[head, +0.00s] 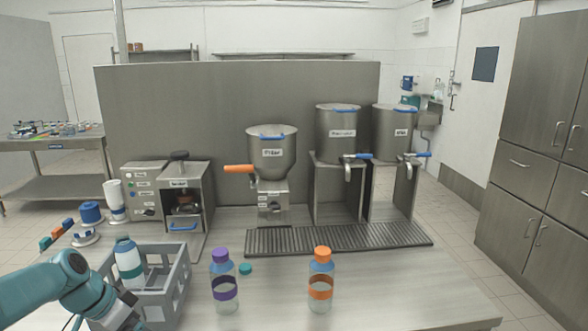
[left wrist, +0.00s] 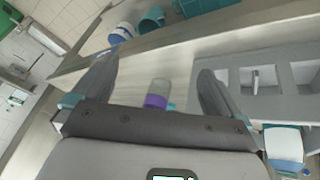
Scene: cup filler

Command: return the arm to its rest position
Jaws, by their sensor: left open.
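My left arm (head: 70,275) reaches in from the lower left of the head view. Its gripper (head: 128,316) is low at the bottom edge, by the near left side of the grey crate. In the left wrist view the two fingers (left wrist: 157,75) stand wide apart with nothing gripped. A bottle with a purple band (left wrist: 157,95) shows in the gap between them, beyond the palm; how far off it is I cannot tell. My right gripper is not in view.
The grey crate (head: 180,280) holds a teal-capped bottle (head: 128,264). A purple-capped bottle (head: 223,280) and an orange-capped bottle (head: 321,280) stand upright on the table. Behind them are a drip grate (head: 340,236), a hopper (head: 272,150) and two tanks (head: 337,140). The right front table is clear.

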